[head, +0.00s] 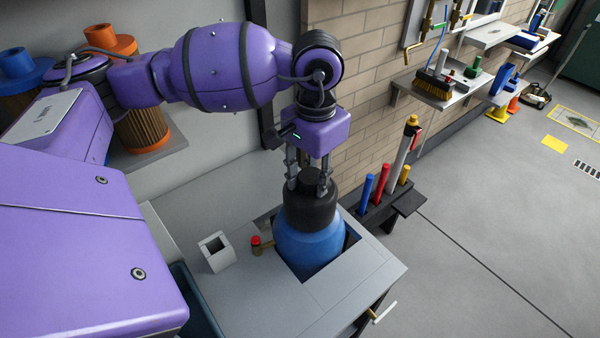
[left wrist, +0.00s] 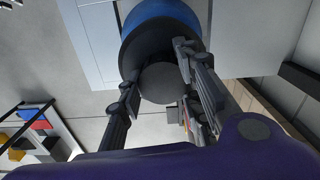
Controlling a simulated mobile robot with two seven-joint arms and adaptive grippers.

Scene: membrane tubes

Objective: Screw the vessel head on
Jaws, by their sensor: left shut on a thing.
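The black vessel head (head: 309,211) sits on top of the blue vessel (head: 309,246), which stands upright in a square opening of the grey bench (head: 345,285). My left gripper (head: 309,184) comes down from above with its fingers on both sides of the knob on the head. The left wrist view also shows the fingers (left wrist: 155,82) around the round dark knob (left wrist: 160,83), with the blue vessel (left wrist: 160,16) beyond it. Whether the head's thread is engaged cannot be seen. My right gripper is not in view.
A dark rack (head: 378,215) with coloured tubes stands behind right.

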